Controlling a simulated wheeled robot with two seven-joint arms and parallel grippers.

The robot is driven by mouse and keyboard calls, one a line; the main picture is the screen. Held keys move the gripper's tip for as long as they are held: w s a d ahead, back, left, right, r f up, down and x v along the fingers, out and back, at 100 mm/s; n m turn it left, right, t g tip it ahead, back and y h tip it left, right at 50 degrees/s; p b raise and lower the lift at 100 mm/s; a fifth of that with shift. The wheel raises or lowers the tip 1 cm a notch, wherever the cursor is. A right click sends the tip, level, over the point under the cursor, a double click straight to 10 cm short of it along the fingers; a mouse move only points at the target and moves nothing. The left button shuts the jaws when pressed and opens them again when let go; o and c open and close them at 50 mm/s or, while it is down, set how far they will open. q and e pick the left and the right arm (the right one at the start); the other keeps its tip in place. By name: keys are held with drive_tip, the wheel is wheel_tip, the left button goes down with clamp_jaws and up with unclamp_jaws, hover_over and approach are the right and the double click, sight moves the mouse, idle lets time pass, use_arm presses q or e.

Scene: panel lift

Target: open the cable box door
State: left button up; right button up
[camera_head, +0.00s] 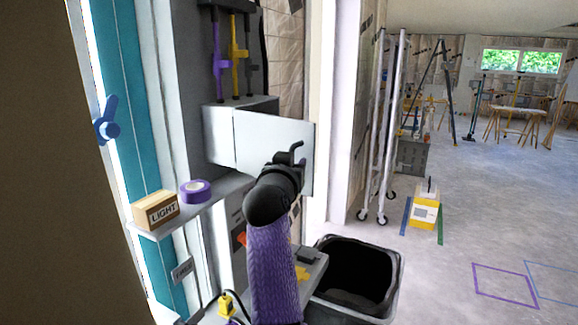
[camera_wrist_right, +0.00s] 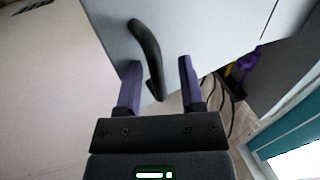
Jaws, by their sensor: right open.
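The cable box door (camera_head: 262,135) is a pale flat panel on the wall unit in the head view. It fills the upper middle of the right wrist view (camera_wrist_right: 215,25). I cannot tell for sure whether it stands ajar. Its curved black handle (camera_wrist_right: 147,45) lies between the two purple fingers of my right gripper (camera_wrist_right: 159,64). The fingers are apart, on either side of the handle, and not closed on it. In the head view my right gripper (camera_head: 289,165) is in front of the door's lower right part, and its fingers are hidden. My left gripper is out of view.
Left of the door, a shelf holds a box marked LIGHT (camera_head: 156,210) and a purple tape roll (camera_head: 196,191). Purple, yellow and dark cables (camera_head: 235,60) run above. A black bin (camera_head: 392,290) stands below right. Open floor lies further right.

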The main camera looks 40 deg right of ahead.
drive_tip(key=b+v, duration=0.2)
drive_tip(key=v, duration=0.7)
drive_tip(key=shift+s+a, duration=0.3)
